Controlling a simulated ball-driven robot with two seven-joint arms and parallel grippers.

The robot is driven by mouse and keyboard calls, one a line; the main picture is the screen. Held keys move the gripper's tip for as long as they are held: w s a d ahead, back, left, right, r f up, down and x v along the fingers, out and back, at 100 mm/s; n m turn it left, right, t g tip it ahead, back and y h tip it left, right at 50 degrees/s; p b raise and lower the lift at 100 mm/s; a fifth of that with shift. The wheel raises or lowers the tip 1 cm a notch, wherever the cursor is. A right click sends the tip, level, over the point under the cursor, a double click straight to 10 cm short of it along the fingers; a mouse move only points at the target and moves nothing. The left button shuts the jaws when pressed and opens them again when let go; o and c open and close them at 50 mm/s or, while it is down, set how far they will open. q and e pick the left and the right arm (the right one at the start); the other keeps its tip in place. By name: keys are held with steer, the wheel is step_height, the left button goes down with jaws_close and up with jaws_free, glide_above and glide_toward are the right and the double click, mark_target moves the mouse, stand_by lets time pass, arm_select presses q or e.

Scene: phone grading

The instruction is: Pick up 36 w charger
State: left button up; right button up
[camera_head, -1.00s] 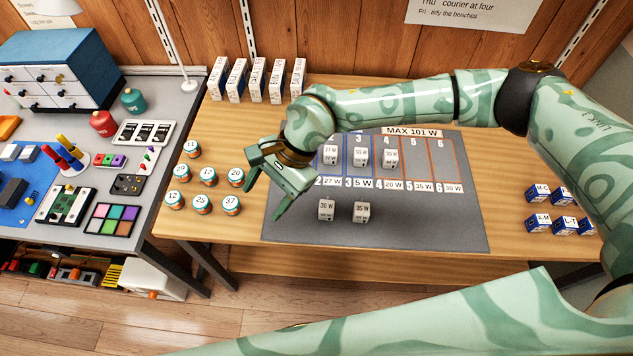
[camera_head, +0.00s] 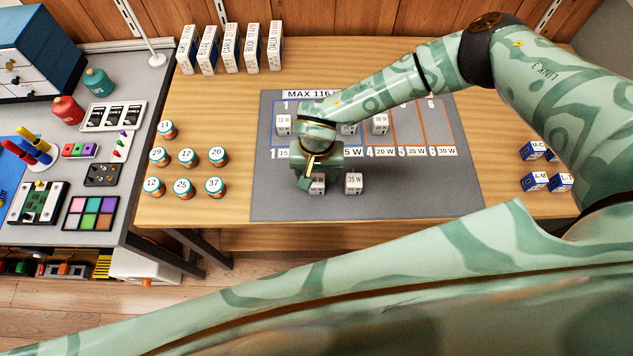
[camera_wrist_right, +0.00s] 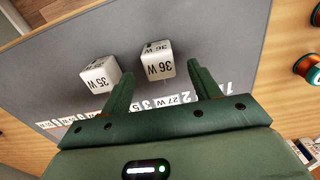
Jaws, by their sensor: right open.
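The 36 W charger is a white cube (camera_wrist_right: 158,62) standing on the grey mat, its label readable in the right wrist view. In the head view this cube (camera_head: 318,184) is partly hidden by my right gripper (camera_head: 316,178). The right gripper is open, with its two fingers (camera_wrist_right: 160,80) pointing towards the cube, one to each side in the wrist view. I cannot tell whether either finger touches it. A similar white 35 W charger (camera_head: 353,184) stands just beside it and also shows in the wrist view (camera_wrist_right: 99,75). My left gripper is not in view.
The grey mat (camera_head: 440,190) has numbered slots; white chargers stand in some, including slot 1 (camera_head: 283,124). Small labelled jars (camera_head: 186,158) stand left, upright boxes (camera_head: 230,48) at the back, and blue boxes (camera_head: 533,181) right. The mat's front right is clear.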

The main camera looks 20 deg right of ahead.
mark_target(317, 179)
step_height(317, 179, down, 5)
steer(key=shift+s+r+b, duration=0.1)
steer(key=shift+r+b, duration=0.1)
steer(key=shift+b, duration=0.2)
steer(key=shift+r, duration=0.1)
steer(key=c, duration=1.1)
